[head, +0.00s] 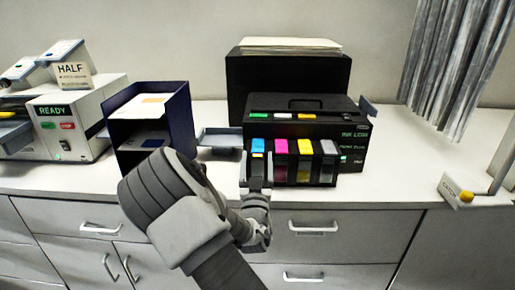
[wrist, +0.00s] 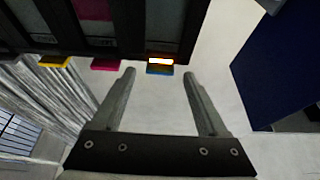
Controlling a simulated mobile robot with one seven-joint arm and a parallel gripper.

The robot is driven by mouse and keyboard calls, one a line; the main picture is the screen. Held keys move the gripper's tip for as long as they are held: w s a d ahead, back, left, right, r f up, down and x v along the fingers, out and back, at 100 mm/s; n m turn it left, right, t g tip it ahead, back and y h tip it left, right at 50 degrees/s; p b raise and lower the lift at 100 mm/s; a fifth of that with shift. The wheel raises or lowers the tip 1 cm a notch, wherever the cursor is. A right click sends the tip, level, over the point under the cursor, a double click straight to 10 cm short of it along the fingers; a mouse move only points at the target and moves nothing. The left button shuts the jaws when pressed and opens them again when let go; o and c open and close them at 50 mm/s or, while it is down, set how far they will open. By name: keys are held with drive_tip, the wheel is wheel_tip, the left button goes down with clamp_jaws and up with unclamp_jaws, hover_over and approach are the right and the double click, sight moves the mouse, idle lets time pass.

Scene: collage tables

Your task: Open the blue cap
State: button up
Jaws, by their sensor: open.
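The blue cap (head: 258,145) tops the leftmost ink tank at the front of the black printer (head: 308,131). In the wrist view the blue cap (wrist: 160,71) shows as a small blue tab with a bright orange-white strip, just beyond the gap between my fingertips. My gripper (head: 257,165) is in front of the blue tank and hides much of it in the head view. In the wrist view my gripper (wrist: 159,73) is open, with nothing between its fingers. I cannot tell whether a finger touches the cap or tank.
Beside the blue cap are a magenta cap (head: 281,146), a yellow cap (head: 305,146) and a grey-black one (head: 327,147). A dark blue paper holder (head: 181,119) stands left of the printer, with a grey tray (head: 220,139) between. Grey curtains (head: 450,70) hang at right.

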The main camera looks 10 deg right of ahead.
sight(257, 153)
drive_tip(key=shift+x, duration=1.7)
clamp_jaws()
